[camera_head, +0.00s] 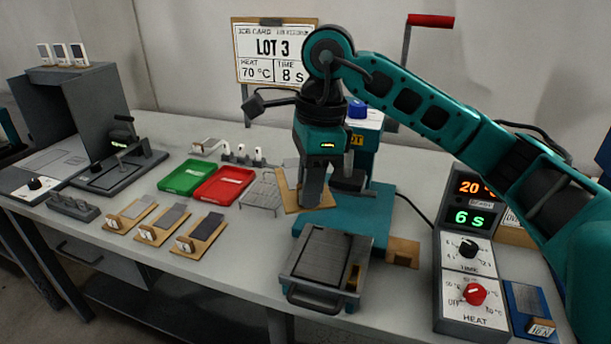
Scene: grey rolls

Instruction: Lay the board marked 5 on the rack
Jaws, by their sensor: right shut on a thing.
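My right gripper (314,192) is at the centre, pointing down and shut on a wooden board (292,203) with a grey piece on it. The gripper's fingers cover part of this board, and I cannot read a number on it. The grey wire rack (260,194) lies on the table just left of the held board and looks empty. Three more wooden boards with grey pieces lie in a row at the left: one (115,222), a middle one (147,235) and one nearer the front (182,245). Their marks are too small to read. My left gripper is not in view.
A green tray (187,177) and a red tray (222,184) stand left of the rack. A teal press with a dark grey plate (325,257) is in front and right of it. A control box (468,255) stands at right. Clear table lies in front of the rack.

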